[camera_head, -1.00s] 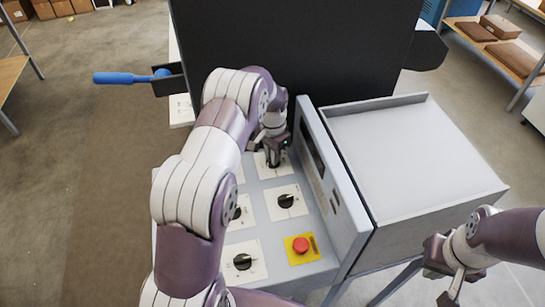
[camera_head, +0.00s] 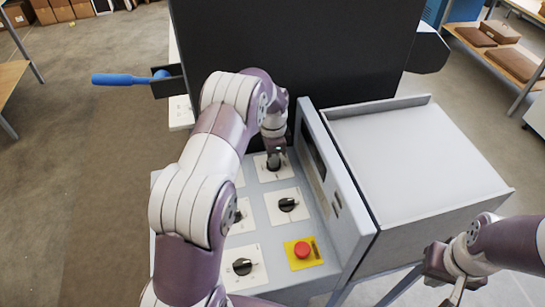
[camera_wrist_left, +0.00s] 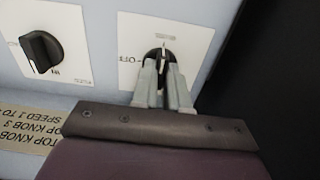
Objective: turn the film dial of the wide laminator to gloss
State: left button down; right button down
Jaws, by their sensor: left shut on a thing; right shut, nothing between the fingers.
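The wide laminator's sloping grey control panel (camera_head: 317,242) carries several black dials on white plates. My left gripper (camera_head: 273,164) points down at the upper right dial and is shut on it. In the left wrist view its fingers (camera_wrist_left: 164,85) clasp the black dial (camera_wrist_left: 160,54), which has a white pointer line toward the top of that picture. An upside-down "OFF" is on the plate left of the dial; the mark above it is too small to read. I cannot tell whether this is the film dial. My right gripper (camera_head: 456,287) is shut and empty, right of the machine.
Another black dial (camera_head: 287,204) sits below the held one, with a red stop button (camera_head: 302,250) on a yellow plate farther down. A black upright cover (camera_head: 290,50) stands close behind my left gripper. A blue-handled lever (camera_head: 130,79) sticks out left.

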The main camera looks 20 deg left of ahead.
dwell(0.3)
pick_arm(q)
jog(key=c, duration=1.1)
grip_release()
jog(key=shift+w+d, duration=0.1)
jog(key=shift+c, duration=0.2)
jog(key=shift+r, duration=0.15)
notch_tip(320, 180, up, 5)
jog(key=shift+r+b, duration=0.2)
jog(key=shift+b, duration=0.5)
notch_tip(320, 180, up, 7)
jog(key=p, duration=0.6)
